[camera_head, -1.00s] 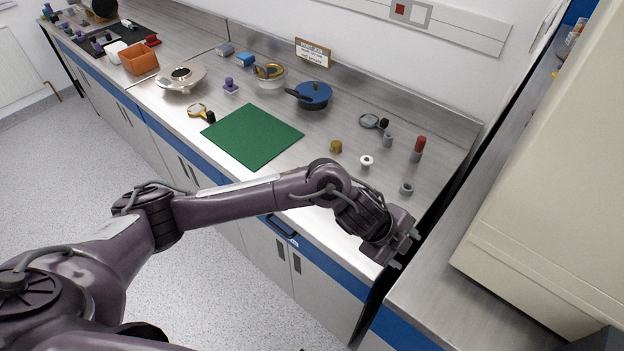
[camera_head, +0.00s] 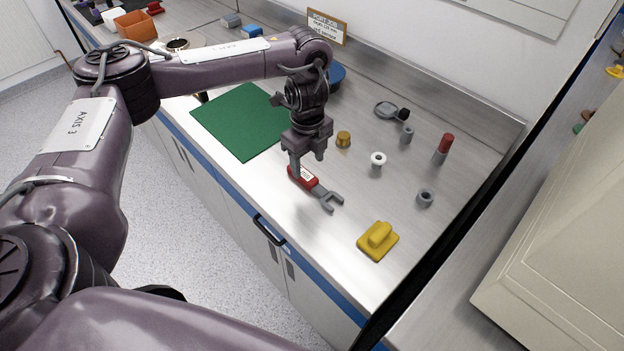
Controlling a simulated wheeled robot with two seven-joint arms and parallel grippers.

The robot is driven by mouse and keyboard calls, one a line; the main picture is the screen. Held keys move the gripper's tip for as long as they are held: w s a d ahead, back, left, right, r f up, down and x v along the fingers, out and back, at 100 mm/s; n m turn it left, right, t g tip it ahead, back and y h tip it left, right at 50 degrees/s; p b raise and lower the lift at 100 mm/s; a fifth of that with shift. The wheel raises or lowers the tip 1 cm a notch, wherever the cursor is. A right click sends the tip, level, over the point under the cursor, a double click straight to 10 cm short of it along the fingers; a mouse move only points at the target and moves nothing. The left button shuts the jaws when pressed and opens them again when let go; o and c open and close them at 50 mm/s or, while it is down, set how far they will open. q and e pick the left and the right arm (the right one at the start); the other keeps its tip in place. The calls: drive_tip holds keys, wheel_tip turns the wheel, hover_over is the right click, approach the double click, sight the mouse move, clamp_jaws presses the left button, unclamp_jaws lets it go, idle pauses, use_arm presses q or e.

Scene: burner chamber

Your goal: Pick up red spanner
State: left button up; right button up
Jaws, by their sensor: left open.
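The red spanner (camera_head: 304,178) lies on the steel bench near its front edge, to the right of the green mat. It has a red handle with a white label, and its grey open jaw (camera_head: 328,199) points right and toward the front. My left gripper (camera_head: 307,163) is open and points down over the handle's left end. Its fingers hide part of that end. I cannot tell whether the fingers touch the spanner. My right gripper is not in view.
A yellow block with a grip (camera_head: 377,241) stands right of the spanner. A brass weight (camera_head: 343,139), a white knob (camera_head: 377,160), grey cylinders and a red-topped cylinder (camera_head: 442,149) stand behind. The green mat (camera_head: 238,122) is on the left. A beige cabinet (camera_head: 560,220) stands at right.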

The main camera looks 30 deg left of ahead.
sight(309, 177)
use_arm(q)
drive_tip(key=shift+s+d+f, duration=0.1)
drive_tip(key=shift+s+f, duration=0.25)
drive_tip(key=shift+f, duration=0.5)
drive_tip(key=shift+w+f, duration=0.1)
drive_tip(key=shift+f, duration=0.65)
drive_tip(key=f, duration=0.2)
drive_tip(key=shift+w+f+b, duration=0.2)
drive_tip(key=shift+f+b, duration=0.1)
drive_tip(key=shift+b, duration=0.1)
drive_tip(key=shift+c, duration=0.3)
drive_tip(key=c, duration=0.7)
clamp_jaws()
drive_tip(key=shift+d, duration=0.1)
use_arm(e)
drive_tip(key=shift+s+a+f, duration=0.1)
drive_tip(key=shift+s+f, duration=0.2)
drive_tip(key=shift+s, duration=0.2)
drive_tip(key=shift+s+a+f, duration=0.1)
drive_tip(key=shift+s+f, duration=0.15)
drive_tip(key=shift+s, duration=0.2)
